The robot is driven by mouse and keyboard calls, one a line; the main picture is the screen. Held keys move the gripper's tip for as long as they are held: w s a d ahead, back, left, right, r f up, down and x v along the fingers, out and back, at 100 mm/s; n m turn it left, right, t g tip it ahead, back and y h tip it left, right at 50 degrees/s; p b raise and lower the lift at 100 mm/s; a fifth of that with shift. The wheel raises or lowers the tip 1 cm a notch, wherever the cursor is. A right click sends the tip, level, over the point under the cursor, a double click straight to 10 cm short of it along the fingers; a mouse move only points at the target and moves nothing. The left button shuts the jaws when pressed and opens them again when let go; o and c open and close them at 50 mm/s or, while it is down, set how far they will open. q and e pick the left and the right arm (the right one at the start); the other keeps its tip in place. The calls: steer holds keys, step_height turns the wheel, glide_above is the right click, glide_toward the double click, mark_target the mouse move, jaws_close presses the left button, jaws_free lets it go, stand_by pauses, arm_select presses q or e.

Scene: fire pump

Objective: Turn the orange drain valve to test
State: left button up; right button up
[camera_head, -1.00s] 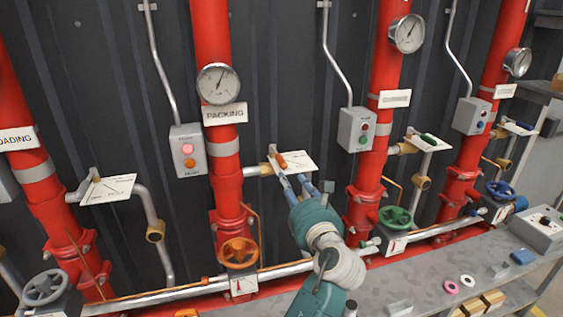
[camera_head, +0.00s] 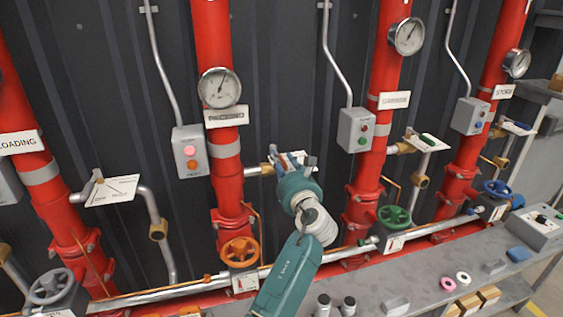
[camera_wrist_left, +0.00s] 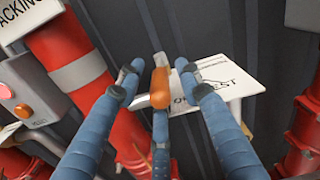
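The orange drain valve handle (camera_wrist_left: 160,86) shows in the left wrist view at the left edge of its white plate (camera_wrist_left: 232,82), which is marked TEST toward the right. My left gripper (camera_wrist_left: 158,75) is open, with its blue fingers on either side of the handle and one below it; gaps show beside the handle, and contact below cannot be told. In the head view the left gripper (camera_head: 290,163) is at the drain branch of the PACKING pipe (camera_head: 213,45) and hides most of the handle and plate. My right gripper is not in view.
An orange handwheel (camera_head: 240,252) sits below, with a green handwheel (camera_head: 394,217) to the right. A button box (camera_head: 189,151) and a gauge (camera_head: 219,87) are to the left. A grey bench (camera_head: 430,285) with loose parts lies at lower right.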

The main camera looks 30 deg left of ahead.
arm_select(q)
steer(key=shift+c, duration=0.5)
jaws_close()
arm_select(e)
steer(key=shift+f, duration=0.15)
